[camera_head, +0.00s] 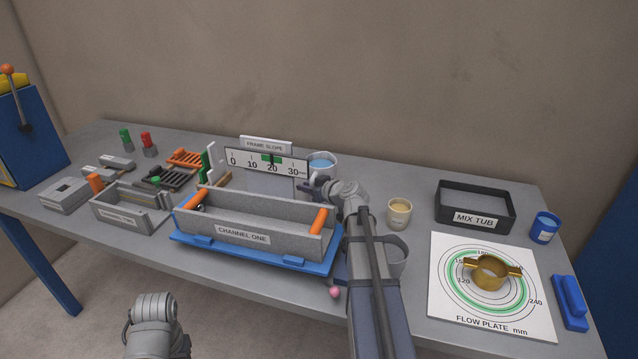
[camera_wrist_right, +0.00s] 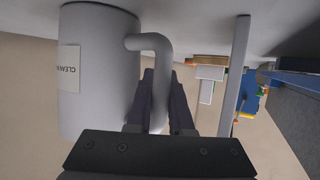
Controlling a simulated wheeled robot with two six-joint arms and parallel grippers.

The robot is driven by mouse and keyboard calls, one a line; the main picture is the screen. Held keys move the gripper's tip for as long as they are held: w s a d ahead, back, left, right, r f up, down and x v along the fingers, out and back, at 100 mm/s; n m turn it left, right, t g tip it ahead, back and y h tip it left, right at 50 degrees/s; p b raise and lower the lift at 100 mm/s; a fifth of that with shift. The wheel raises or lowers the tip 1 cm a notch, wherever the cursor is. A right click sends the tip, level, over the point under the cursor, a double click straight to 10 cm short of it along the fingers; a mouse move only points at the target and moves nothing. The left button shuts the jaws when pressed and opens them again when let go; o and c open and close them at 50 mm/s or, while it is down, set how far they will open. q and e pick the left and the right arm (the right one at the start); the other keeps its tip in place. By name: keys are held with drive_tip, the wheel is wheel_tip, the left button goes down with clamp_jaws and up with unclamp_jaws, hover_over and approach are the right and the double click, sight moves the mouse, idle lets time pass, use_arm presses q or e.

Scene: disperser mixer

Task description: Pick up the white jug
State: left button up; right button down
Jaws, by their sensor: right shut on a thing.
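The white jug (camera_head: 323,160) with blue liquid in it stands behind the channel one trough in the head view, partly hidden by my right arm. In the right wrist view the jug (camera_wrist_right: 98,75) fills the left side, with an upside-down label on its wall. Its curved handle (camera_wrist_right: 160,52) runs between my right fingers. My right gripper (camera_wrist_right: 162,85) is shut on this handle; in the head view the gripper (camera_head: 312,187) is beside the jug. I cannot tell whether the jug touches the table. My left arm shows at the bottom left, its gripper out of sight.
The channel one trough (camera_head: 250,234) on its blue base lies left of my right arm. A grey container (camera_head: 393,258) and a cream cup (camera_head: 399,213) stand close on its right. Further right are the mix tub (camera_head: 474,218), blue cup (camera_head: 544,228) and flow plate (camera_head: 450,310).

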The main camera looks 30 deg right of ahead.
drive_tip(key=shift+r, duration=0.1)
idle(0.8)
wheel_tip(320, 180, up, 18)
drive_tip(key=p, duration=1.8)
drive_tip(key=c, duration=1.3)
unclamp_jaws()
drive_tip(key=shift+c, duration=0.2)
clamp_jaws()
drive_tip(key=shift+d, duration=0.1)
